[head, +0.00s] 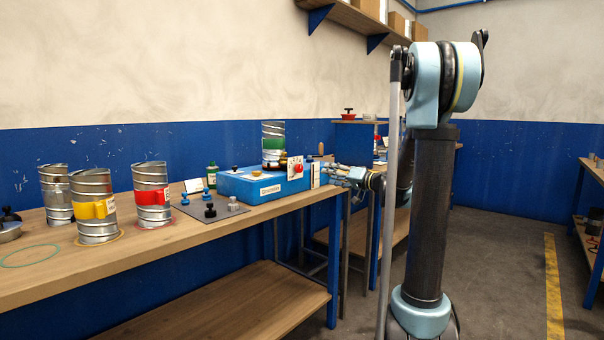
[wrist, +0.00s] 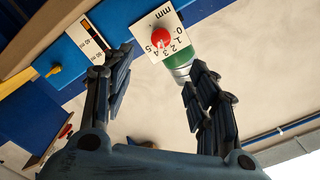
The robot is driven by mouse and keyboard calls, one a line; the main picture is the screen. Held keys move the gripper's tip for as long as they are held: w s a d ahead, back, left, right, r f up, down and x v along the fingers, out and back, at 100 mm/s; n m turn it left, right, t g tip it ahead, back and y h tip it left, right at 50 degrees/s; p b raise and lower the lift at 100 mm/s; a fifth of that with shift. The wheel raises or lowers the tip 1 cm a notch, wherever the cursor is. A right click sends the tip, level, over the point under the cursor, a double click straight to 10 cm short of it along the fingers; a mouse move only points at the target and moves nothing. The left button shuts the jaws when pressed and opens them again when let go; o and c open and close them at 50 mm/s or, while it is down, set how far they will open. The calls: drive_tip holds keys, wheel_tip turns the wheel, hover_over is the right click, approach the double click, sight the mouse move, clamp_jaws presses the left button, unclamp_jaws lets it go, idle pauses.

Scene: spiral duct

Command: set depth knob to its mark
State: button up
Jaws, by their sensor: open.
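The red depth knob (wrist: 161,38) sits on a white plate (wrist: 139,28) printed "mm" and numbered 0 to 5. It also shows on the end of the blue machine box (head: 262,187) in the head view, as a red knob (head: 298,168). In the wrist view the knob lies ahead of my fingertips, between their lines and apart from them. My gripper (wrist: 152,74) is open and empty. In the head view my gripper (head: 330,172) is just right of the box's knob end. The knob's pointer and any target mark are too small to tell.
A metal duct with a green band (head: 273,143) stands at the box. Yellow-labelled (head: 96,209) and red-labelled (head: 151,195) ducts stand on the wooden bench (head: 120,250). A grey mat (head: 208,205) holds small knobs. A second scale plate (wrist: 88,38) is beside the knob plate.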

sight(301, 169)
drive_tip(key=x, duration=1.6)
drive_tip(key=shift+w+a, duration=0.15)
drive_tip(key=c, duration=1.1)
